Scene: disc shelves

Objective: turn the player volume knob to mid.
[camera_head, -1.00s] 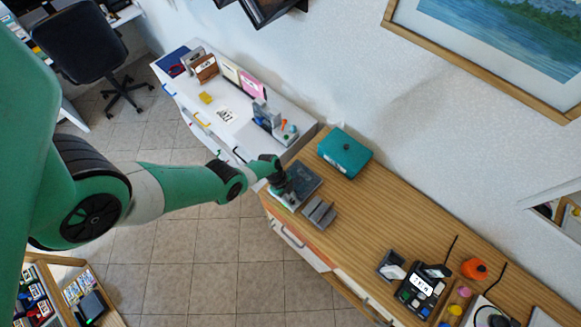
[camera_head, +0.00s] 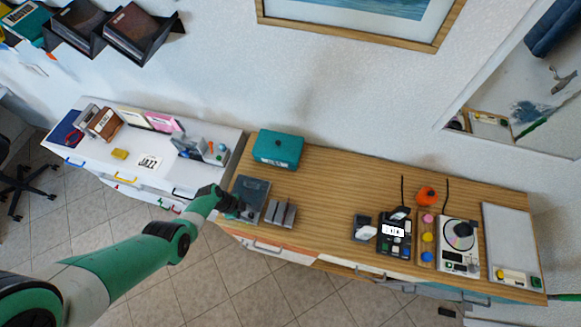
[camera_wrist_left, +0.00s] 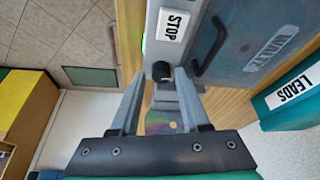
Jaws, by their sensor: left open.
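In the left wrist view, a grey device (camera_wrist_left: 150,32) carries a white STOP label (camera_wrist_left: 173,25). A short dark round knob (camera_wrist_left: 161,71) sticks out of its near face. My left gripper (camera_wrist_left: 160,78) is open, with one fingertip on each side of the knob; I cannot tell whether they touch it. In the head view, my left gripper (camera_head: 232,208) is at the front left of a dark grey unit (camera_head: 254,190) on the wooden cabinet, and hides part of it. No volume marking can be read. My right gripper is out of view.
A teal box (camera_head: 278,148) stands behind the grey unit, and grey upright holders (camera_head: 282,213) stand to its right. In the wrist view, a shiny disc (camera_wrist_left: 158,122) lies below the knob. A turntable (camera_head: 459,240) stands farther right on the cabinet (camera_head: 335,185).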

